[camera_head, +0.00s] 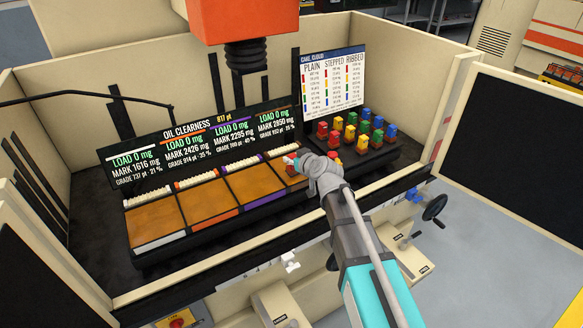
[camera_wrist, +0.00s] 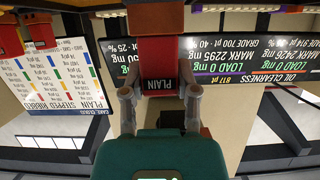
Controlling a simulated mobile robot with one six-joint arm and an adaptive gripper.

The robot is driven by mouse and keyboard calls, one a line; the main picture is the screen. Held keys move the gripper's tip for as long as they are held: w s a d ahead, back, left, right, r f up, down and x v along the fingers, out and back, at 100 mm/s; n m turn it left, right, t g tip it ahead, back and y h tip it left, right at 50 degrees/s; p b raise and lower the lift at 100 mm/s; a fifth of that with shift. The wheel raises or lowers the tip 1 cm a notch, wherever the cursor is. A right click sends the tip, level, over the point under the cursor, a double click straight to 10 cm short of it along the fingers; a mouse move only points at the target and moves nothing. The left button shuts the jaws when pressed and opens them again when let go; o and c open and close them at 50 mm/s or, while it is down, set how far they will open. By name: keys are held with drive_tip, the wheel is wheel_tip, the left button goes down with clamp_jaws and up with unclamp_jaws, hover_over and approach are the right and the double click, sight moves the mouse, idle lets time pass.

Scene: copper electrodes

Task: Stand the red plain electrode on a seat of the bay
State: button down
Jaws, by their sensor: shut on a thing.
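My gripper (camera_wrist: 160,102) is shut on a red block marked PLAIN, the red plain electrode (camera_wrist: 159,68), seen between both fingers in the wrist view. In the head view my gripper (camera_head: 297,161) is over the right end of the row of amber oil panels. A small red part of the held electrode (camera_head: 291,170) shows beside the gripper there; the rest is hidden. The bay has several amber panels (camera_head: 204,200) side by side, with pale toothed strips (camera_head: 195,179) along their back edges. I cannot tell whether the electrode touches the bay.
A dark rack with several red, yellow, green and blue electrodes (camera_head: 351,132) stands right of my gripper. Behind are the oil clearness display (camera_head: 210,140) and the chart board (camera_head: 332,82). An orange machine head (camera_head: 245,20) hangs above. Cream walls enclose the bay.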

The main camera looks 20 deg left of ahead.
drive_tip(key=shift+f+b, duration=1)
drive_tip(key=shift+f, duration=0.25)
drive_tip(key=shift+f, duration=0.15)
drive_tip(key=shift+c, duration=1.8)
unclamp_jaws()
drive_tip(key=shift+r, duration=0.2)
drive_tip(key=shift+s+d+r, duration=0.1)
drive_tip(key=shift+s+d, duration=0.1)
drive_tip(key=shift+s, duration=0.05)
drive_tip(key=p+v, duration=0.4)
drive_tip(key=v, duration=0.7)
drive_tip(key=shift+d+r+p, duration=0.15)
drive_tip(key=shift+p, duration=0.2)
drive_tip(key=shift+s, duration=0.1)
